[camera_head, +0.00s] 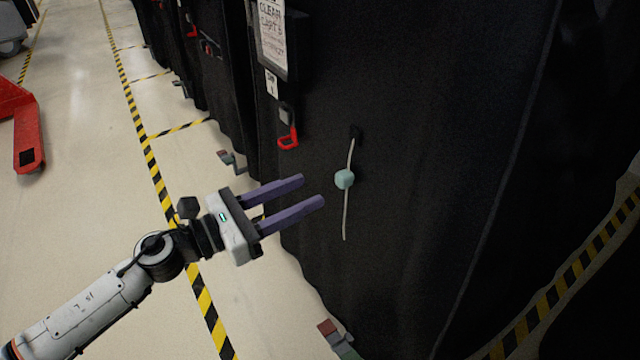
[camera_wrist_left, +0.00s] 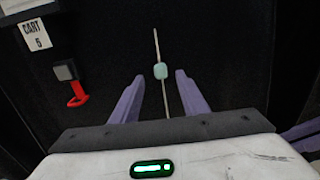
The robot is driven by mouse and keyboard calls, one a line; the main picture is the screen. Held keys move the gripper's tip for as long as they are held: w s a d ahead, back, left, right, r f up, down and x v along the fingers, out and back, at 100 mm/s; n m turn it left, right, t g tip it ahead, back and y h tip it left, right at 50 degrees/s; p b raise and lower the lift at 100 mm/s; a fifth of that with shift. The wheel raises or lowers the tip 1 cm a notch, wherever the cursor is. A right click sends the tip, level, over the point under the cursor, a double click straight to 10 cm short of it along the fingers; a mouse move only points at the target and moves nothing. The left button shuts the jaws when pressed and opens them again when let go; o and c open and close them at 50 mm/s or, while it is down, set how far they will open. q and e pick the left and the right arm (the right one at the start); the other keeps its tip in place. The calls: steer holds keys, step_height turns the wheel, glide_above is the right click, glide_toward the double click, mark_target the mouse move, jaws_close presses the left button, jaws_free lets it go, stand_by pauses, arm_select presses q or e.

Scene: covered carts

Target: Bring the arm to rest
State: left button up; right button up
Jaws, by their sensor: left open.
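My left gripper (camera_head: 313,192) comes in from the left in the head view, with two purple fingers spread apart and nothing between them. It points at the black cover (camera_head: 430,130) of a cart. A pale teal bead (camera_head: 344,179) on a thin light cord hangs against that cover, just beyond the fingertips. In the left wrist view the bead (camera_wrist_left: 160,70) shows ahead, between the lines of the two fingers (camera_wrist_left: 157,88), apart from them.
A red hook (camera_head: 288,138) and a "clean cart" sign (camera_head: 272,32) are on the cover's left edge. More covered carts stand behind. A red pallet-jack-like object (camera_head: 27,140) is at far left. Pale floor (camera_head: 75,230) with yellow-black tape is clear on the left.

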arm_select(q)
steer(key=shift+v, duration=1.2)
arm_select(e)
steer(key=shift+w+r, duration=0.15)
steer(key=shift+w, duration=0.15)
steer(key=shift+a, duration=0.1)
